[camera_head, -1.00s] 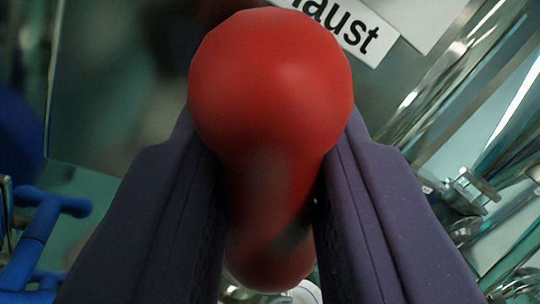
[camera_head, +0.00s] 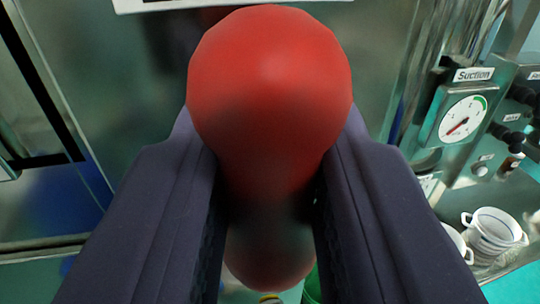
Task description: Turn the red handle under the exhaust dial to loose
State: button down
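The red handle (camera_head: 268,95) fills the middle of the view, with a rounded, bulbous end and a narrower neck. My gripper (camera_head: 268,165) has its two dark purple fingers on either side of the handle, pressed against its neck. The lower part of the handle shows between the fingers, in shadow. The exhaust dial is not visible. A white label edge (camera_head: 215,3) shows at the top, its text cut off.
A dial labelled Suction (camera_head: 463,118) is on a metal panel at the right, with dark knobs beside it. White stacked cups (camera_head: 492,232) stand at the lower right. A metal surface (camera_head: 130,90) lies behind the handle.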

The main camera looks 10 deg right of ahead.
jog(key=shift+f, duration=0.2)
jog(key=c, duration=1)
grip_release()
jog(key=shift+r, duration=0.1)
jog(key=s, duration=0.2)
jog(key=s+a, duration=0.1)
jog(key=s, duration=0.4)
jog(key=shift+s+a, duration=0.3)
